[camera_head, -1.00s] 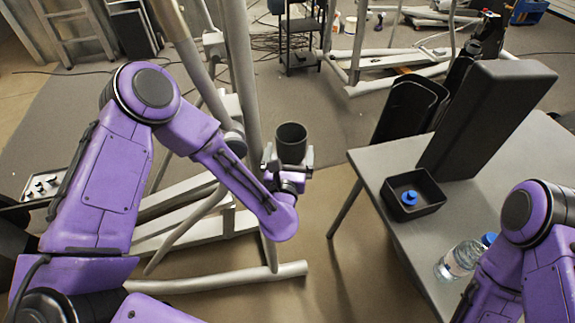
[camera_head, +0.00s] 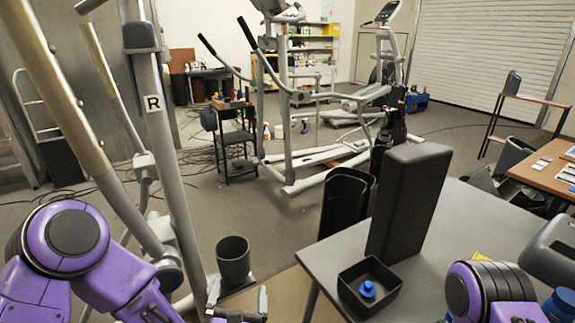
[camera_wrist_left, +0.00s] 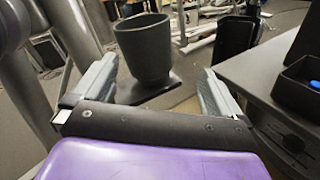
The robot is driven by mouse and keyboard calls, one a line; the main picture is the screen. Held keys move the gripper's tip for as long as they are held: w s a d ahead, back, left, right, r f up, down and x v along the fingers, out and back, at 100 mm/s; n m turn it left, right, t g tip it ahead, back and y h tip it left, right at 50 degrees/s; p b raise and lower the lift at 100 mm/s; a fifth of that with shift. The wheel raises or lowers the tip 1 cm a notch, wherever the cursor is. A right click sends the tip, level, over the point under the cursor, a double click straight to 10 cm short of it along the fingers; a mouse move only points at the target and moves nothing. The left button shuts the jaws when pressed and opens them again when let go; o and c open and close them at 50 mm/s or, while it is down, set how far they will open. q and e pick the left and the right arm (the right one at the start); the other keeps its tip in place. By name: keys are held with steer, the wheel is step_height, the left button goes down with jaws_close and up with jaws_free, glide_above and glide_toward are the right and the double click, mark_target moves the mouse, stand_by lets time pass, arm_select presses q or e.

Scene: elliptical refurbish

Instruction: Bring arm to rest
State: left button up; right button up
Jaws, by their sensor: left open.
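My left arm (camera_head: 75,245) comes in at the lower left of the head view, bent at a purple joint. My left gripper (camera_head: 238,298) is at the bottom edge, its two grey fingers apart with nothing between them. In the left wrist view the open fingers (camera_wrist_left: 152,92) also show wide apart. A dark cup-shaped container (camera_head: 233,260) stands upright just beyond them; it also shows in the wrist view (camera_wrist_left: 145,48), apart from the fingers. My right arm (camera_head: 492,292) shows only in part at the lower right; its gripper is out of view.
A grey table (camera_head: 460,225) stands to the right with a tall black block (camera_head: 408,200), a black tray (camera_head: 352,290) and a blue cap (camera_head: 367,289) in the tray. A grey elliptical frame (camera_head: 165,130) rises close beside my left arm. Floor shows between frame and table.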

arm_select(q)
steer(key=s+a+f+m+g+h, duration=0.15)
steer(key=s+f+m+g, duration=0.25)
steer(key=f+m, duration=0.5)
steer(key=s+a+f+m+g+h, duration=0.1)
steer(key=s+a+f+m+g, duration=0.2)
steer(key=f+m, duration=0.6)
steer(key=s+a+f+m+g+y, duration=0.1)
steer(key=s+a+f+m+g, duration=0.1)
steer(key=s, duration=0.4)
steer(key=s+a+f+m+g+y, duration=0.1)
steer(key=s+a+f+m+g, duration=0.1)
steer(key=s+a, duration=0.4)
steer(key=s+a+f+m+g+y, duration=0.1)
steer(key=s+a+f+m+g, duration=0.2)
steer(key=s, duration=0.4)
steer(key=shift+s+a+f+m+y, duration=0.35)
steer(key=shift+a+m, duration=0.35)
steer(key=shift+m, duration=0.2)
steer(key=shift+w, duration=0.1)
